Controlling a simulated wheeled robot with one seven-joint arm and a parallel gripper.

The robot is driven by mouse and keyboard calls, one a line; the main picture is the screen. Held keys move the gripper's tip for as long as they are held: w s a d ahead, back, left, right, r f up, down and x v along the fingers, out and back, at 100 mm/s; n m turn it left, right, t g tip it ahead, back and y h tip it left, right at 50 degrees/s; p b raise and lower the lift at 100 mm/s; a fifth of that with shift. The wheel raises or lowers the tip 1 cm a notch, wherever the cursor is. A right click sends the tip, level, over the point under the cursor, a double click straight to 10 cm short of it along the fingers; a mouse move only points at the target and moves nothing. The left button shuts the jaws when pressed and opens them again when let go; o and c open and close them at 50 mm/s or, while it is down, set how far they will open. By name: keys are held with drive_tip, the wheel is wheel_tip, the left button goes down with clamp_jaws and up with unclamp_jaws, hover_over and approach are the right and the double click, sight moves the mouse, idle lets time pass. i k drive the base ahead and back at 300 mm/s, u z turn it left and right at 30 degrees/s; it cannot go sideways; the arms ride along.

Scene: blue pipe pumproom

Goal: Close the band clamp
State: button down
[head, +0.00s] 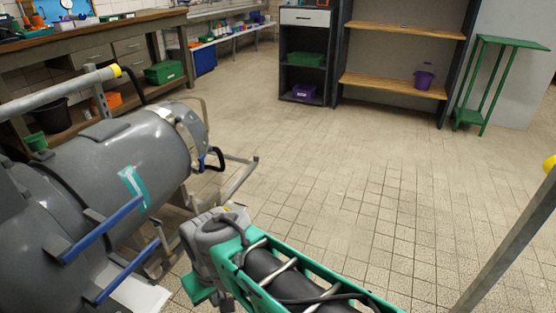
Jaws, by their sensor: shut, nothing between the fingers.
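A large grey cylinder (110,170) lies tilted at the left of the head view. A pale metal band (194,128) rings its far end, with a small dark looped handle (216,160) beside it. This may be the band clamp, but I cannot tell for sure, nor whether it is open or closed. My green-framed arm (290,272) reaches in from the bottom, ending in a grey wrist right of the cylinder. No gripper fingers can be made out, so I see no contact with the band.
Blue bars (105,228) stick out beside the cylinder. A metal tube frame (240,180) stands by its far end. A workbench (90,45) is at the back left, a shelf (390,86) and a green stand (490,85) at the back right. The tiled floor between is clear.

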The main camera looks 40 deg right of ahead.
sight(200, 159)
drive_tip(key=z, duration=0.6)
drive_tip(key=k, duration=0.85)
drive_tip(key=z, duration=0.7)
drive_tip(key=i, duration=1.2)
drive_tip(key=u, duration=0.45)
drive_tip(key=i, duration=0.9)
drive_tip(key=u, duration=1.2)
drive_tip(key=i, duration=0.6)
drive_tip(key=u, duration=0.45)
